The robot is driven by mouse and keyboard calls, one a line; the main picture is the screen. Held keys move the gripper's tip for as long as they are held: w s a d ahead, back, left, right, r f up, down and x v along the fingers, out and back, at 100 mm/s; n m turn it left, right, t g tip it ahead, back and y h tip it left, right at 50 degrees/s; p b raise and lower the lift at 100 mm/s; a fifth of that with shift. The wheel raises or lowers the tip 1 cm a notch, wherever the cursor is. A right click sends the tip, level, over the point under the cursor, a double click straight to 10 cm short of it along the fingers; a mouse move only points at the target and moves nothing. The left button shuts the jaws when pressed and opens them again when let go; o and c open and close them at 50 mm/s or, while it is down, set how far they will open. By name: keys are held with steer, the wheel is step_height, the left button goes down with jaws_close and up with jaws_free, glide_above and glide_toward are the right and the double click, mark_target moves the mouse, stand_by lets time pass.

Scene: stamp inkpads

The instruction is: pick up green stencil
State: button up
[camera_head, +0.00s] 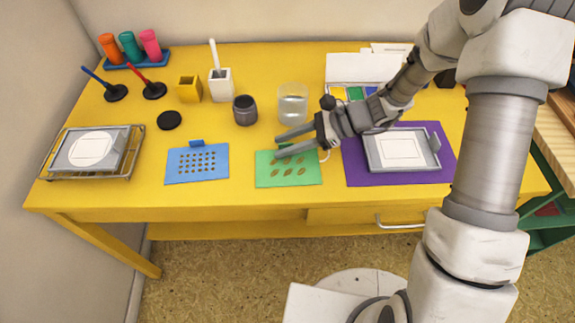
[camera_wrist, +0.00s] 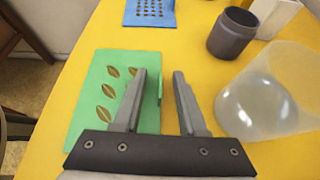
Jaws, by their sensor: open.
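The green stencil (camera_head: 302,180) lies flat on the yellow table, near its front edge, and has several leaf-shaped cutouts. In the wrist view the green stencil (camera_wrist: 88,95) is on the left, with a small upright green tab (camera_wrist: 160,88) on its edge. My gripper (camera_head: 280,146) is open and empty over the stencil's back edge. In the wrist view my gripper (camera_wrist: 160,75) has one finger over the stencil and the other to the right of the tab, so the tab shows between the fingers. I cannot tell how high the fingers are above the table.
A clear glass of water (camera_head: 292,105) stands close behind my gripper, and a dark grey cup (camera_head: 245,110) is behind to the left. A blue stencil (camera_head: 197,165) lies to the left. A purple mat (camera_head: 400,178) with a framed screen lies to the right.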

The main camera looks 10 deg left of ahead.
jaws_close()
steer(key=shift+r, duration=0.2)
stand_by(0.3)
